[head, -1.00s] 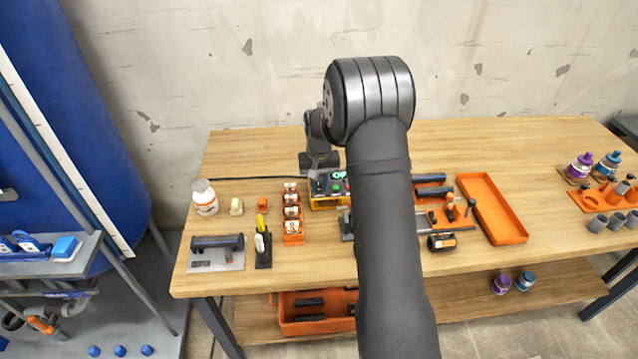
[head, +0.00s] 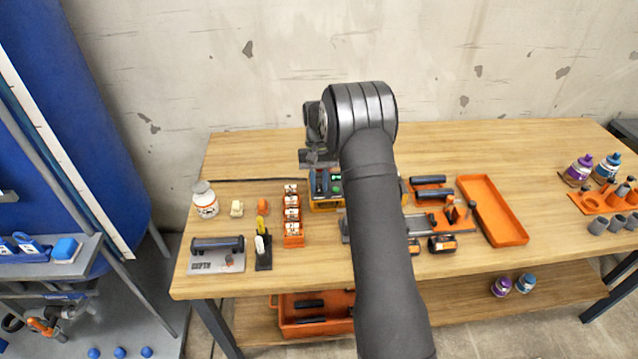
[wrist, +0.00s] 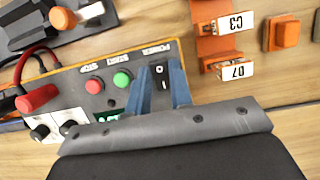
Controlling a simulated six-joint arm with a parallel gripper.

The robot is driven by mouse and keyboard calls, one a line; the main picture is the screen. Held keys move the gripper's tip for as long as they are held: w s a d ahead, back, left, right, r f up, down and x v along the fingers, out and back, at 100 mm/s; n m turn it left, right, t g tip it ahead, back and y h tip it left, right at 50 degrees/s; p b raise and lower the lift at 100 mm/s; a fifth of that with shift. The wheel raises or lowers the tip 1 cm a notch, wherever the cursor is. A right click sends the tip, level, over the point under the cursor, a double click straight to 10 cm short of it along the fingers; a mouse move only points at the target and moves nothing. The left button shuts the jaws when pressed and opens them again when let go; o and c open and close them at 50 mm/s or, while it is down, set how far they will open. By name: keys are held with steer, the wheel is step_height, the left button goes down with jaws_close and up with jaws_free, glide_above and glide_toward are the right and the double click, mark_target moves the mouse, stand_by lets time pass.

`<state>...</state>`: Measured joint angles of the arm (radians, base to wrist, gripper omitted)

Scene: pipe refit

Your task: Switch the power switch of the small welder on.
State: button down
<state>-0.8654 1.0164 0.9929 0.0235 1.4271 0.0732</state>
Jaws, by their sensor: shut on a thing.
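The small welder (head: 327,206) stands on the bench, partly behind my arm, with a grey panel and yellow-orange edge. Its panel (wrist: 72,92) fills the left of the wrist view. The black power switch (wrist: 160,71), marked O and I, sits at the panel's right end under a POWER label. My gripper (wrist: 159,74) has its two blue fingers on either side of the switch, shut on it. The lower part of the switch is between the fingers; its exact tilt cannot be told. In the head view my gripper (head: 319,178) is over the welder's left end.
A red button (wrist: 94,86) and a green button (wrist: 122,80) are left of the switch. Red and black plugs with cables are further left. An orange rack (head: 293,238) with labelled parts stands close beside the welder.

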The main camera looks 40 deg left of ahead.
steer(key=c, duration=1.3)
jaws_free()
steer(key=v, duration=1.7)
steer(key=shift+r, duration=0.2)
steer(key=x, duration=1.7)
steer(key=shift+f, duration=0.25)
